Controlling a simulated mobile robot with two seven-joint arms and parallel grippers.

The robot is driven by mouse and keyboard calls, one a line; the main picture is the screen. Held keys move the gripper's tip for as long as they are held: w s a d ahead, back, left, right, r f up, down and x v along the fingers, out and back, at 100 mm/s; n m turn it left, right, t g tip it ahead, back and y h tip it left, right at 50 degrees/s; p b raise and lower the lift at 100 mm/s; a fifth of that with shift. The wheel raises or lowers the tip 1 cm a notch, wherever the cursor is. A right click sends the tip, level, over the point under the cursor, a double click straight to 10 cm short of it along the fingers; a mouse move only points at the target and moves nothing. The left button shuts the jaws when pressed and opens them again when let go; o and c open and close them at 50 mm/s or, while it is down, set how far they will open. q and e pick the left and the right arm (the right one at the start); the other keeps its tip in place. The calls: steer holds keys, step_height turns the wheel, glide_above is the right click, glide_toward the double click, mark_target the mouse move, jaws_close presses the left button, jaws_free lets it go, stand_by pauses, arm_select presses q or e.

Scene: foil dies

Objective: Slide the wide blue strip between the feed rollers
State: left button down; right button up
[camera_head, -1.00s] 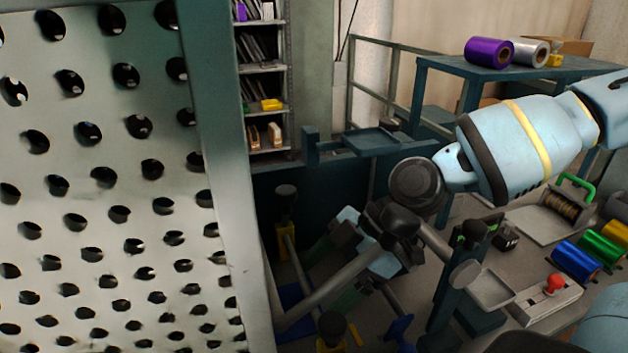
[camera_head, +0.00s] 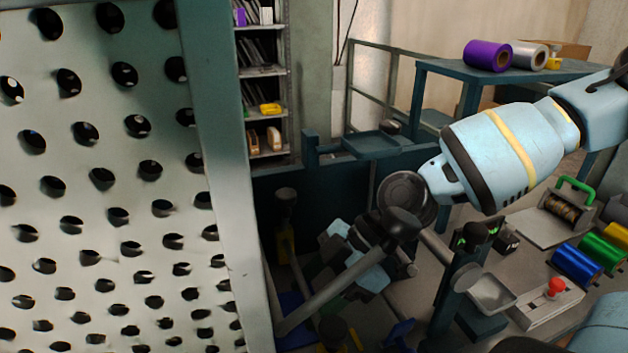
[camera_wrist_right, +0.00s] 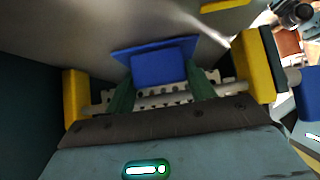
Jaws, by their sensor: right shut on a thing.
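In the right wrist view, my right gripper (camera_wrist_right: 163,91) has its two green fingers shut on a flat blue strip (camera_wrist_right: 157,66), whose wider part shows beyond the fingertips. A pale metal roller (camera_wrist_right: 150,102) runs across behind the fingers, between a yellow end block (camera_wrist_right: 75,97) at left and another yellow block (camera_wrist_right: 254,66) at right. I cannot tell whether the strip touches the rollers. In the head view, the light-blue gripper body (camera_head: 362,277) is low in the middle, and a slanted grey bar partly hides it. My left gripper is not in view.
A large perforated metal panel (camera_head: 100,200) fills the left side of the head view. A black knob (camera_head: 403,222) tops the grey bar (camera_head: 335,290). A grey tray (camera_head: 487,292), a red button (camera_head: 555,286) and coloured foil rolls (camera_head: 577,263) stand at right.

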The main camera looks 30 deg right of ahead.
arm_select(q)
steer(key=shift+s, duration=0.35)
arm_select(e)
steer(key=shift+d, duration=0.45)
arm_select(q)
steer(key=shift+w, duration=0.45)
arm_select(e)
steer(key=shift+d, duration=1.05)
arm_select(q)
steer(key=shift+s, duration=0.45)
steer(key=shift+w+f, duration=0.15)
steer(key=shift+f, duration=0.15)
arm_select(e)
steer(key=shift+w+d, duration=0.1)
steer(key=shift+d, duration=0.05)
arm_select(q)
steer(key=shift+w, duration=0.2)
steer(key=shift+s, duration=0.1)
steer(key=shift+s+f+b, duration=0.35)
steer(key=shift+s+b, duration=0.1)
